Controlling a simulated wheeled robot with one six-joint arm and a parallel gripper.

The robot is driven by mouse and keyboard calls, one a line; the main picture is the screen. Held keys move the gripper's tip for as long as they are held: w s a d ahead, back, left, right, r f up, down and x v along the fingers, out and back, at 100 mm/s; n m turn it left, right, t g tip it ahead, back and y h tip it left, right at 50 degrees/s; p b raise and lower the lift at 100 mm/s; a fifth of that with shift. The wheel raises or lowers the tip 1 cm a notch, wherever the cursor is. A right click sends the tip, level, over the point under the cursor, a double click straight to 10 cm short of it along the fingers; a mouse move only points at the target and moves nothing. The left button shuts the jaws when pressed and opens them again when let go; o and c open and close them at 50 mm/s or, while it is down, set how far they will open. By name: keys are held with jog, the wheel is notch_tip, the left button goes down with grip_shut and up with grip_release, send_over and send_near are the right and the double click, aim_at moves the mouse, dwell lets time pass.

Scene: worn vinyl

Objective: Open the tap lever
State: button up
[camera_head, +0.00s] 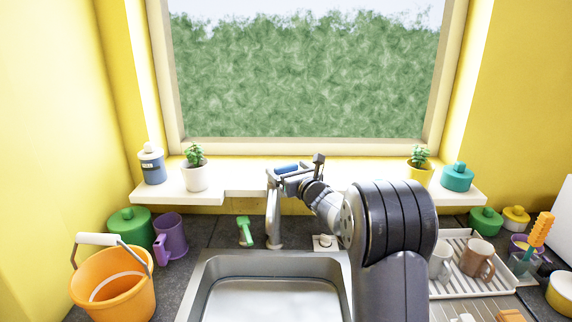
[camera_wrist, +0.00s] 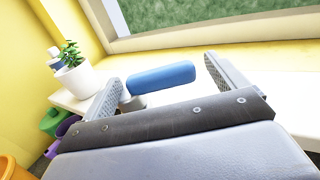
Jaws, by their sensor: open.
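The tap (camera_head: 273,220) stands behind the sink, a grey metal column rising to sill height. Its blue lever (camera_head: 287,168) is at the top, and it lies across the wrist view (camera_wrist: 160,77) as a rounded blue bar on a grey stub. My gripper (camera_head: 296,172) is at the tap's top, reaching in from the right. In the wrist view the gripper (camera_wrist: 163,72) is open, with one finger on each side of the lever. Gaps show at both ends of the lever, so the fingers look apart from it. Part of the tap's head is hidden by my gripper.
The steel sink (camera_head: 205,285) lies below. A white plant pot (camera_head: 194,178) and a bottle (camera_head: 152,167) stand on the left sill, a teal jar (camera_head: 457,178) on the right. A green brush (camera_head: 244,230) stands left of the tap. A dish rack (camera_head: 455,285) is at right.

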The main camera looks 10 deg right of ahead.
jog(key=shift+w+a, duration=0.2)
jog(key=shift+w, duration=0.5)
jog(key=c, duration=1.4)
